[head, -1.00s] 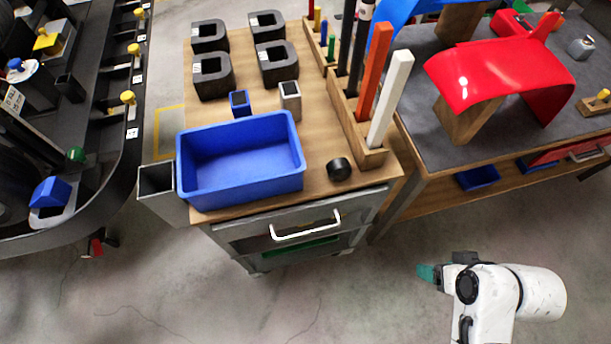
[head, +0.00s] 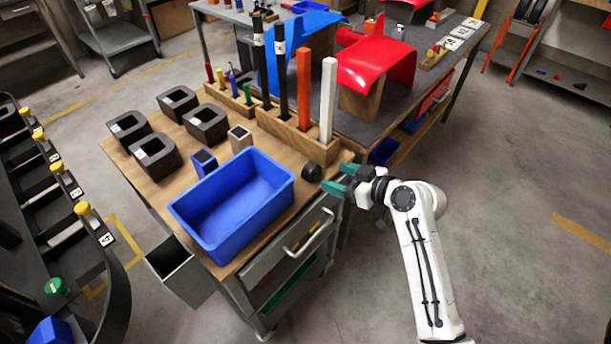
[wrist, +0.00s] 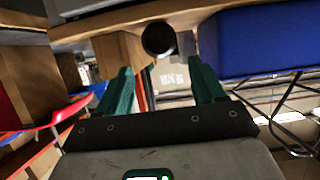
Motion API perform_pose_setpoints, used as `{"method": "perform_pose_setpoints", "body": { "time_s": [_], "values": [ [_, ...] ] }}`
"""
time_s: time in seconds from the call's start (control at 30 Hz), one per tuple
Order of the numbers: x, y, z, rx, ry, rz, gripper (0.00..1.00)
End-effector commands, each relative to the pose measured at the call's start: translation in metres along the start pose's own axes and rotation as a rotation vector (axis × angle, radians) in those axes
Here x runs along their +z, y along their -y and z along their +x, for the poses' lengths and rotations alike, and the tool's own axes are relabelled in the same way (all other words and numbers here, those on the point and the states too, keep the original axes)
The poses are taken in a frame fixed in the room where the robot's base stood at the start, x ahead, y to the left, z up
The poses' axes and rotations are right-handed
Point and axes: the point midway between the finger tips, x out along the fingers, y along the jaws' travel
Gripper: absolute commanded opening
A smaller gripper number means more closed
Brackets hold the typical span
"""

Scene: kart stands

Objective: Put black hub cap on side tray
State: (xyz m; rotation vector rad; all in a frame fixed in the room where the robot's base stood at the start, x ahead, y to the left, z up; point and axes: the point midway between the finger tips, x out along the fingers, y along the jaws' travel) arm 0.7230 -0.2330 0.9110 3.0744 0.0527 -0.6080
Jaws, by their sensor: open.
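The black hub cap (head: 312,171) is a small dark round piece on the wooden cart top, near the corner by the drawer side. In the wrist view the hub cap (wrist: 159,38) shows ahead, between the fingertip lines. My gripper (head: 338,178) has green fingers spread apart and empty, just right of the hub cap at the cart's edge. It also shows in the wrist view (wrist: 160,68), with a gap to the cap. A grey open box (head: 187,272) hangs on the cart's side; it may be the side tray.
A blue bin (head: 228,238) stands on the cart beside the cap. A wooden block (head: 300,137) with tall black, orange and white bars stands behind it. Several black blocks (head: 157,157) fill the far left. A red panel (head: 376,65) sits on the grey bench. Floor is clear at right.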

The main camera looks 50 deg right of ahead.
Motion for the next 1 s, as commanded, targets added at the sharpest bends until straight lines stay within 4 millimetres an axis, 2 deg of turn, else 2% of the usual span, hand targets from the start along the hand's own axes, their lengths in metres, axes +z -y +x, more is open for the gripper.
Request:
{"method": "perform_pose_setpoints", "body": {
  "time_s": [0.1, 0.37, 0.63, 0.93, 1.0],
  "values": [
    [-0.001, 0.0, 0.016, -0.001, 0.0, 0.001, 0.68],
    [-0.004, 0.001, 0.035, -0.002, 0.002, 0.001, 0.68],
    [-0.004, 0.001, 0.07, -0.002, 0.002, 0.0, 0.68],
    [-0.002, 0.002, 0.076, -0.001, 0.002, 0.0, 0.68],
    [-0.002, 0.002, 0.076, -0.001, 0.002, 0.0, 0.63]
  ]
}}
